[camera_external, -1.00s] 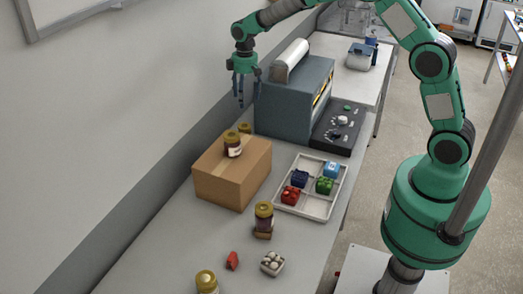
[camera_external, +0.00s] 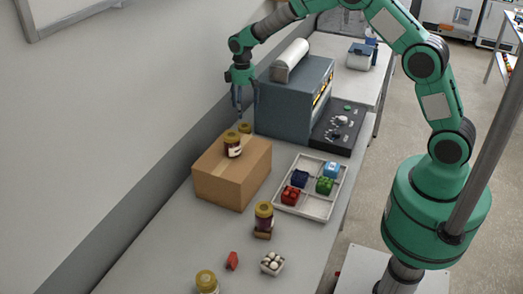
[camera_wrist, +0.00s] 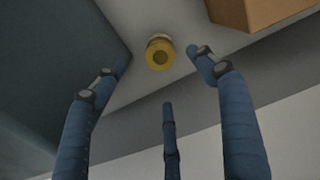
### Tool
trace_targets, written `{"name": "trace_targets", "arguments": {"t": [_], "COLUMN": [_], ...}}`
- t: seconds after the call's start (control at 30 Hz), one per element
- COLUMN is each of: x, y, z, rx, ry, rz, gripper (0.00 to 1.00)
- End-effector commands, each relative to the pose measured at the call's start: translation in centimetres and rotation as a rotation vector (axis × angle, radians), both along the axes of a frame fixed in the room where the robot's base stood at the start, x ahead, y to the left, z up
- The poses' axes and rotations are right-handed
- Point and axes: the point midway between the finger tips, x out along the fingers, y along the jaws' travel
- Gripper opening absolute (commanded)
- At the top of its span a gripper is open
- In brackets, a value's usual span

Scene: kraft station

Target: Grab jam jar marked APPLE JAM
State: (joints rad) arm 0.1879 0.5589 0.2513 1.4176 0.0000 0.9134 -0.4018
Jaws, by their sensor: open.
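Several jars with yellow lids stand on the bench; no label is readable, so I cannot tell which is APPLE JAM. One jar (camera_external: 245,128) stands behind the cardboard box, mostly hidden by it; its lid (camera_wrist: 160,54) shows in the wrist view. Another jar (camera_external: 233,146) stands on the box, one (camera_external: 264,212) on a small brown block, and one (camera_external: 207,281) at the front edge of the picture. My gripper (camera_external: 244,110) points down above the jar behind the box. Its three blue fingers (camera_wrist: 163,75) are open and empty, spread around that lid in the picture.
The cardboard box (camera_external: 222,182) is close on one side of the gripper, and a blue-grey machine (camera_external: 293,105) on the other. The wall runs along the left.

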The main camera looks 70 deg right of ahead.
Motion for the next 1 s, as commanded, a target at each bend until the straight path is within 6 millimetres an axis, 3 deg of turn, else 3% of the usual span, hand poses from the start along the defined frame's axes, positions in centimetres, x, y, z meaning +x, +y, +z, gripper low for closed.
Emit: {"name": "trace_targets", "arguments": {"t": [0.33, 1.0], "x": [0.0, -0.1], "y": [0.0, 0.1], "z": [-5.0, -6.8], "rx": [0.001, 0.0], "ry": [0.001, 0.003], "rz": [0.0, 0.0], "gripper": [0.71, 0.71]}}
